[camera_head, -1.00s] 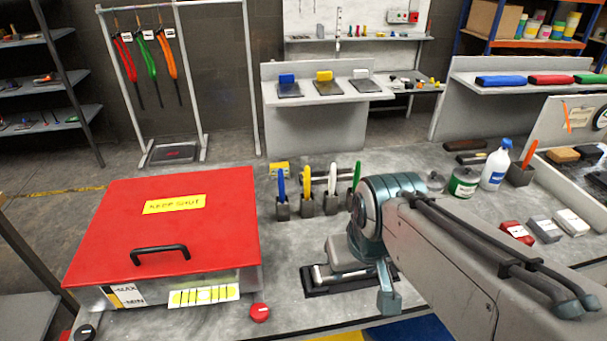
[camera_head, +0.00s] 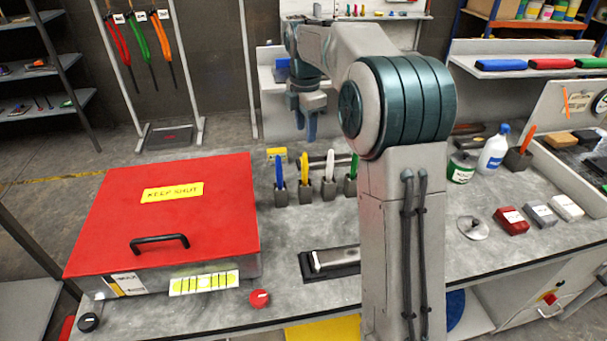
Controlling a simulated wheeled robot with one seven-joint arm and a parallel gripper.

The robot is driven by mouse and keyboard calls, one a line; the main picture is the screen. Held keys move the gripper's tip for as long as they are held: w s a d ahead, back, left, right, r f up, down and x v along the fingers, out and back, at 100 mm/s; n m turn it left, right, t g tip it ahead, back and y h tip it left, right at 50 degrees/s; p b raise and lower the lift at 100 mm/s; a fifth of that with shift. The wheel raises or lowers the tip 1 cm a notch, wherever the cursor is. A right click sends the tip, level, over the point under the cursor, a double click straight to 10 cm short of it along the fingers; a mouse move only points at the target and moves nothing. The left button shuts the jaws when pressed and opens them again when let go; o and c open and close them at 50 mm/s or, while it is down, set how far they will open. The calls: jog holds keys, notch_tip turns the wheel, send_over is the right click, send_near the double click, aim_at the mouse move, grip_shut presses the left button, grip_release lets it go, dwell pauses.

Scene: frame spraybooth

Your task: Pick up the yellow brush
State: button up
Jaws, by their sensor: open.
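The yellow brush (camera_head: 304,166) stands upright in a small grey holder (camera_head: 305,193) on the grey bench. It is in a row between a blue-handled one (camera_head: 279,170) and a white-handled one (camera_head: 330,164). A green-handled one (camera_head: 354,166) stands at the right end, partly hidden by my arm. Only the yellow handle shows; its lower end is hidden in the holder. My gripper (camera_head: 306,128) is open and empty, pointing down. It appears above the yellow brush in the picture and apart from it; its exact distance in depth is hard to tell.
A red lidded box (camera_head: 165,215) marked "KEEP SHUT" fills the bench's left side. A black tray (camera_head: 330,265) lies in front of the row. A white bottle (camera_head: 494,150) and several small blocks stand right.

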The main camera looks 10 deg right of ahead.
aim_at(303, 153)
jog(key=w+f+n, duration=0.2)
jog(key=w, duration=0.1)
jog(key=w+n, duration=0.1)
jog(key=w, duration=0.1)
jog(key=shift+d+f+n+g, duration=0.25)
jog(key=shift+f+n+g, duration=0.05)
jog(key=shift+f+n, duration=0.1)
notch_tip(303, 153, down, 8)
jog(key=shift+f+p, duration=0.15)
jog(key=shift+p, duration=0.45)
jog(key=shift+s+d+f+p, duration=0.15)
jog(key=shift+f+p, duration=0.85)
jog(key=shift+f, duration=1.7)
grip_shut()
